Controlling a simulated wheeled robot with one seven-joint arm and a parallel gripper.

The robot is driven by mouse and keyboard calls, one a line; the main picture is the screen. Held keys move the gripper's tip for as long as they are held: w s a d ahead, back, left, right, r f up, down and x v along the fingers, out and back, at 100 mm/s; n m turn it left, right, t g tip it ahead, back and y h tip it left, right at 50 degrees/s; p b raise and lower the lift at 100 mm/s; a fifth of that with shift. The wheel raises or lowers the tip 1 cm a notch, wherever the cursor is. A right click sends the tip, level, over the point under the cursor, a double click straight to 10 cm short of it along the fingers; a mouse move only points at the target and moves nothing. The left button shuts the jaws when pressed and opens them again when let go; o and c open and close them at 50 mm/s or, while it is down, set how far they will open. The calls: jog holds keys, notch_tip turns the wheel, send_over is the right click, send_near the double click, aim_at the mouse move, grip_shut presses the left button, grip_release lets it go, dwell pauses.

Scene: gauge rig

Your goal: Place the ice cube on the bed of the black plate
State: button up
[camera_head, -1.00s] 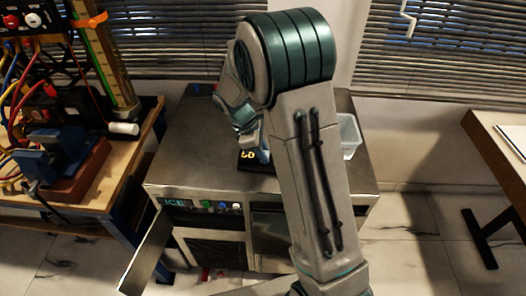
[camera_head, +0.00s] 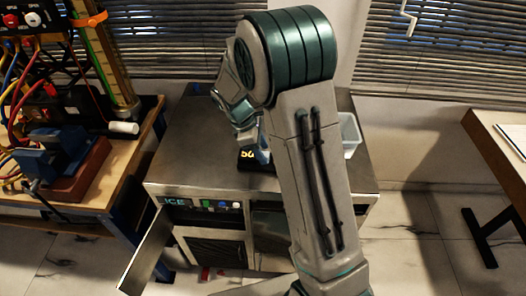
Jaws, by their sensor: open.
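The black plate (camera_head: 246,164) is on top of the steel ICE cabinet, near its front middle. Yellow characters glow on its near left side, and my arm hides its right part. My gripper (camera_head: 247,135) is above the plate, pointing down and partly hidden by my arm; it is open. A small pale-blue patch (camera_head: 264,156) shows at the plate beside my arm; I cannot tell whether it is the ice cube or a gripper finger. I cannot make out the ice cube for certain.
The steel cabinet (camera_head: 190,135) has free top surface left of the plate. A clear tub (camera_head: 350,135) stands on it right of my arm. The cabinet's door (camera_head: 147,250) hangs open at lower left. A wooden bench (camera_head: 110,180) with gauges and cables is at left, another table (camera_head: 490,135) at right.

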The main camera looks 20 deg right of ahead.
jog(key=v, duration=1)
jog(key=s+d+r+m+t+y, duration=0.2)
jog(key=s+m, duration=0.5)
jog(key=s, duration=0.4)
jog(key=s+d+r+m+t+y, duration=0.2)
jog(key=s+m, duration=0.5)
jog(key=s, duration=0.4)
jog(key=shift+m, duration=0.3)
